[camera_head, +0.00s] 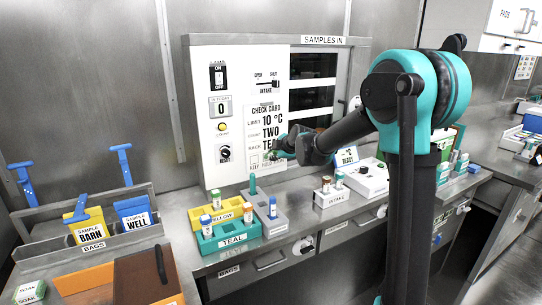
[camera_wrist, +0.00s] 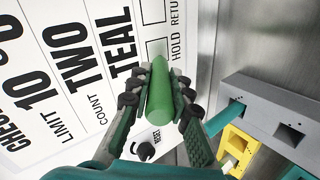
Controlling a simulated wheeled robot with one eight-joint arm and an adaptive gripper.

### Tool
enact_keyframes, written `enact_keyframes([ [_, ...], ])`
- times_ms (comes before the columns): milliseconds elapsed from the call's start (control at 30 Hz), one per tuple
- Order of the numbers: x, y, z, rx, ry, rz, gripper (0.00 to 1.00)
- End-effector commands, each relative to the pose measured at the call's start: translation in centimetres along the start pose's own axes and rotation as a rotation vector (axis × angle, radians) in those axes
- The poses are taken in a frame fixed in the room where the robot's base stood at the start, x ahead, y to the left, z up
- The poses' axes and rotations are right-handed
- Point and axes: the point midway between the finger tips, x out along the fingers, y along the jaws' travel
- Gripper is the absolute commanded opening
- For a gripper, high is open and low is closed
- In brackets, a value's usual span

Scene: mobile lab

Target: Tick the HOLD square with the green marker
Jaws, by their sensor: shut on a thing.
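My gripper (camera_wrist: 158,88) is shut on the green marker (camera_wrist: 163,98), with a finger on each side of it. The marker points away from the wrist at the white check card (camera_wrist: 75,70). Its far end is over or beside the square by the word HOLD (camera_wrist: 178,50); I cannot tell whether it touches. The marker covers part of that area, so any mark there is hard to see. In the head view my gripper (camera_head: 284,150) is at the lower right of the check card (camera_head: 266,125), and the marker is mostly hidden.
A panel (camera_head: 215,110) with switches and a RESET knob (camera_wrist: 146,150) surrounds the card. Below stand a yellow rack (camera_head: 205,222), a teal rack (camera_head: 228,238) and a grey holder (camera_head: 275,224).

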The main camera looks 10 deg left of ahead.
Motion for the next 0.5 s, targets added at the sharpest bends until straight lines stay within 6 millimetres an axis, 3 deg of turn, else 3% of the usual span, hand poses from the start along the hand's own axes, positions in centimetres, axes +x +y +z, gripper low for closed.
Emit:
enact_keyframes([
  [300, -0.1, 0.7, 2.5, 0.001, -0.001, 0.0, 0.0],
  [500, -0.1, 0.9, 3.0, 0.0, 0.0, -0.001, 0.0],
])
